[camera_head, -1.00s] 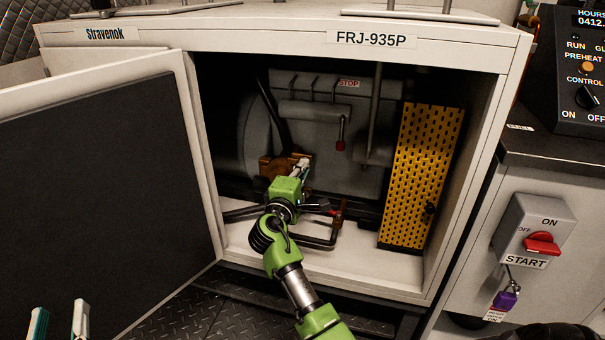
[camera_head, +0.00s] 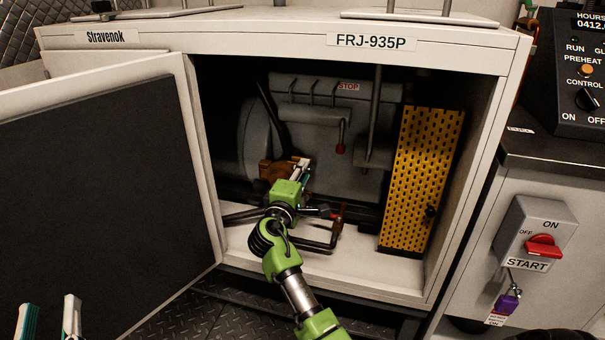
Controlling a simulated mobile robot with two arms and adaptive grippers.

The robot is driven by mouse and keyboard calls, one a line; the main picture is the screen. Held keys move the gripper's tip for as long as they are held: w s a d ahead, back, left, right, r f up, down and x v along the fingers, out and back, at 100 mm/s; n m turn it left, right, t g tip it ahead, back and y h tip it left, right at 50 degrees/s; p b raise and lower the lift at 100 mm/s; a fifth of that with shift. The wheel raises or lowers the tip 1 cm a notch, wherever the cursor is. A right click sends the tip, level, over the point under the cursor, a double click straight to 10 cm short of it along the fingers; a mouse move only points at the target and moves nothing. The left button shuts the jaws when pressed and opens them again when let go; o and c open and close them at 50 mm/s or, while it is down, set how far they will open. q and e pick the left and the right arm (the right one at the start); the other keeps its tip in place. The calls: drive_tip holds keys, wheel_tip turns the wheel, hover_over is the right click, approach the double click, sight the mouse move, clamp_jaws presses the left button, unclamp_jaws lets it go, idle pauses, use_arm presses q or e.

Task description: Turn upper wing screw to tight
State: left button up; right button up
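My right gripper (camera_head: 302,170) is inside the open cabinet, at the end of the green arm. Its pale fingers point up and away, beside a rust-orange part (camera_head: 272,169) low in front of the grey machine body. The gripper body hides much of what is there. I cannot clearly make out the upper wing screw or whether the fingers touch anything. My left gripper (camera_head: 48,320) shows only as two fingertips at the bottom left corner. They are apart, with nothing between them.
The cabinet door (camera_head: 100,200) stands open at the left. A yellow perforated panel (camera_head: 425,165) stands inside at the right, and a red-tipped lever (camera_head: 341,148) hangs in the middle. A bent dark pipe (camera_head: 322,246) lies by the gripper. A START switch box (camera_head: 525,220) is outside right.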

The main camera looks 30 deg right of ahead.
drive_tip(key=v, duration=1.2)
